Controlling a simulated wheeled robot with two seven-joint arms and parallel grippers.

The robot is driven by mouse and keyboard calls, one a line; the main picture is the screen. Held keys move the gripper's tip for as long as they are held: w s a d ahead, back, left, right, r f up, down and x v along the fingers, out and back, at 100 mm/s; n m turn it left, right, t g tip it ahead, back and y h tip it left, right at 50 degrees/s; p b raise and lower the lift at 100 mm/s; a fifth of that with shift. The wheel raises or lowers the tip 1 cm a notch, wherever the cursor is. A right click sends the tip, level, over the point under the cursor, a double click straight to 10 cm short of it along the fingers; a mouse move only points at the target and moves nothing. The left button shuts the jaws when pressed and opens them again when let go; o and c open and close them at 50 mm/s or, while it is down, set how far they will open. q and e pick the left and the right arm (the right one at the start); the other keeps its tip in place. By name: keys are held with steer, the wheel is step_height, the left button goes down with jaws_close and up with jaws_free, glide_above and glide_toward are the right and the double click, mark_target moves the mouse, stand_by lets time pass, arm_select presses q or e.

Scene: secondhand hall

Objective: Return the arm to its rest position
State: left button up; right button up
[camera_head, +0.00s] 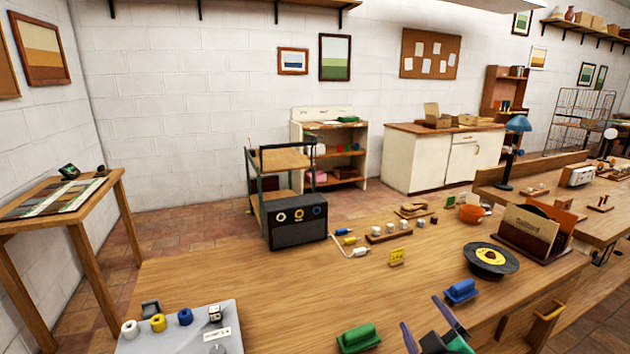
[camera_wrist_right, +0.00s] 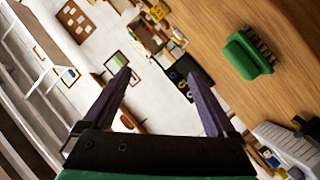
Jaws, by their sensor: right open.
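My right gripper (camera_head: 421,312) shows at the bottom edge of the head view, above the front of the wooden table (camera_head: 290,295). Its two dark purple fingers are spread, with nothing between them. In the right wrist view the open fingers (camera_wrist_right: 158,68) also hold nothing and the view is strongly tilted. A green brush-like block (camera_head: 358,338) lies on the table left of the gripper; it also shows in the wrist view (camera_wrist_right: 248,55), apart from the fingers. My left gripper is not in view.
A blue block (camera_head: 460,291), a black record (camera_head: 490,260) and a record holder (camera_head: 535,230) are right of the gripper. A grey device (camera_head: 185,335) with coloured plugs is front left. A black amplifier box (camera_head: 297,226) stands behind. The table's left middle is bare.

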steer(key=s+d+f+m+g+y, duration=0.15)
steer(key=s+f+m+g, duration=0.45)
steer(key=s+f+g, duration=0.9)
steer(key=s+f+t, duration=0.1)
steer(key=s+f, duration=0.2)
steer(key=f, duration=1)
steer(key=s+f+t, duration=0.1)
steer(key=s+f, duration=0.3)
steer(key=f, duration=0.9)
steer(key=s+d+f+g, duration=0.1)
steer(key=s+d+f, duration=0.2)
steer(key=s+f, duration=1.2)
steer(key=shift+s+d+h, duration=0.15)
steer(key=shift+s+h, duration=0.2)
steer(key=shift+s, duration=0.3)
